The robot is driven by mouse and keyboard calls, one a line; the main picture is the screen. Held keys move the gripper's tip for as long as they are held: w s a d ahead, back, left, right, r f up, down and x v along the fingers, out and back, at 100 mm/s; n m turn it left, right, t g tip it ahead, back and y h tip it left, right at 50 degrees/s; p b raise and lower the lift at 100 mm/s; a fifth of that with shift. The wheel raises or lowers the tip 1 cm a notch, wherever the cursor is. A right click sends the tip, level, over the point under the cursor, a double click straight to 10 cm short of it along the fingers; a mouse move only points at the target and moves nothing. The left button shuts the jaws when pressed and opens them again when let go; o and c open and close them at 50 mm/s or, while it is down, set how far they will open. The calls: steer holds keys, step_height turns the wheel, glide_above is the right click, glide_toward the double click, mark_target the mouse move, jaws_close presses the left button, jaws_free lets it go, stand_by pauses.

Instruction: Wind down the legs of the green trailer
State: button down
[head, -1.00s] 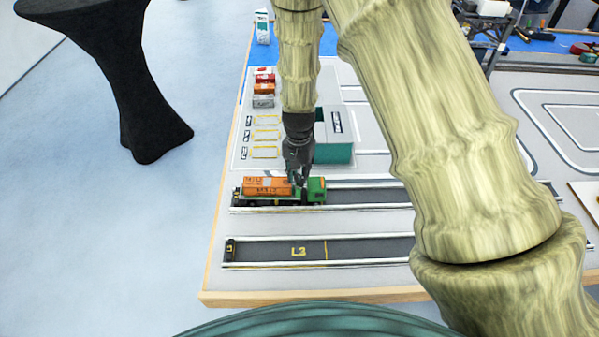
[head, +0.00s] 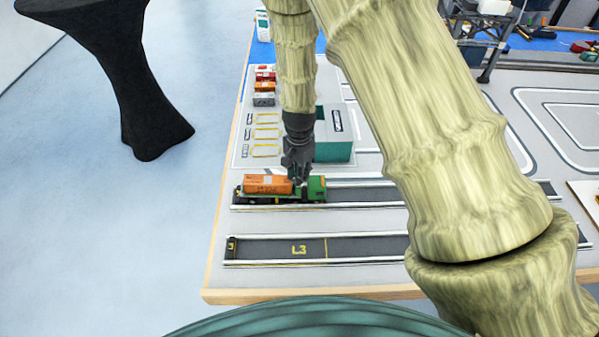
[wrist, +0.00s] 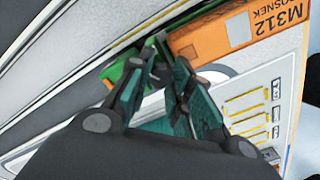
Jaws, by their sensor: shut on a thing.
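The green trailer (head: 252,197) stands in the upper marked lane, carrying an orange container (head: 264,184). A green truck cab (head: 316,188) is at its right end. My gripper (head: 297,182) points down at the trailer's front, between container and cab. In the wrist view the fingertips (wrist: 168,66) are close together beside the orange container (wrist: 238,32) marked M312, with green parts (wrist: 118,72) to their left. The gripper is shut on a small part there, which the fingers mostly hide. The trailer's legs cannot be made out.
A teal-sided block (head: 334,150) stands just behind my gripper. Several small containers (head: 264,86) stand farther back. The front lane marked L3 (head: 290,250) is empty in its visible part. A black stand (head: 150,90) is on the floor at left.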

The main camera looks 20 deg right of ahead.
stand_by(0.7)
steer(key=c, duration=1.3)
jaws_free()
steer(key=shift+o, duration=0.2)
step_height(320, 180, up, 12)
steer(key=shift+d, duration=0.1)
